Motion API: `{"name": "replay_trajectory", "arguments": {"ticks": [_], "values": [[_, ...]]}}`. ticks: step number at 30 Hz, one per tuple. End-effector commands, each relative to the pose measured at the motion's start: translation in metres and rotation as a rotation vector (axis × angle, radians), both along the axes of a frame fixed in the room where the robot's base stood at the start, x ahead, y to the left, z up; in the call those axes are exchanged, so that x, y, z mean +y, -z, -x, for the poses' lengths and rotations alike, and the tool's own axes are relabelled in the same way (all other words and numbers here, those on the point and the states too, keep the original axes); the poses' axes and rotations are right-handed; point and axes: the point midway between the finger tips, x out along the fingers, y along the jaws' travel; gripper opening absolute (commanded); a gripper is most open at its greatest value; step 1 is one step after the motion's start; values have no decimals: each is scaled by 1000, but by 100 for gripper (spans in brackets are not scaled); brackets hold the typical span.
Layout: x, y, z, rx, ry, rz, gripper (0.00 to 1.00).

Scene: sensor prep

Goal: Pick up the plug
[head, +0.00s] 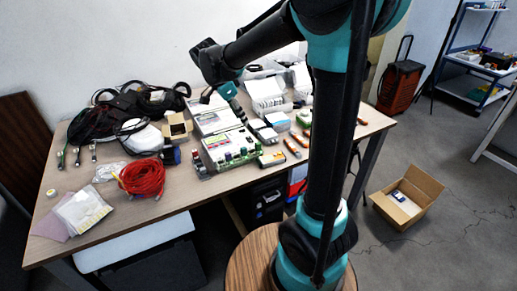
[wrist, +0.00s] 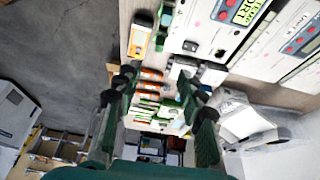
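My gripper (wrist: 160,88) shows in the wrist view with its two green and black fingers wide apart and nothing between them. In the head view my gripper (head: 241,112) hangs over the middle of the table, by the white instruments; its fingers are too small there to read. I cannot make out the plug for certain. A small black piece (wrist: 190,46) lies against a white instrument (wrist: 212,22) in the wrist view, above the right finger; I cannot tell if it is the plug. A small dark item (head: 206,97) at the white case is also unclear.
The wooden table (head: 124,228) is crowded. Orange-handled tools (head: 292,148) lie at right. The front left tabletop is partly clear.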

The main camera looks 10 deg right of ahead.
Motion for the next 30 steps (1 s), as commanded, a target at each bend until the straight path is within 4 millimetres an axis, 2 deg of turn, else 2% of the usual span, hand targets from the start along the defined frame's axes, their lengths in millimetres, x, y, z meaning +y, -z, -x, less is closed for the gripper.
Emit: {"name": "replay_trajectory", "arguments": {"ticks": [15,25,30], "values": [[-37,90,-12,0,0,-1,40],[-47,113,-15,0,-1,-1,40],[-59,134,-19,0,-1,-1,40]]}}
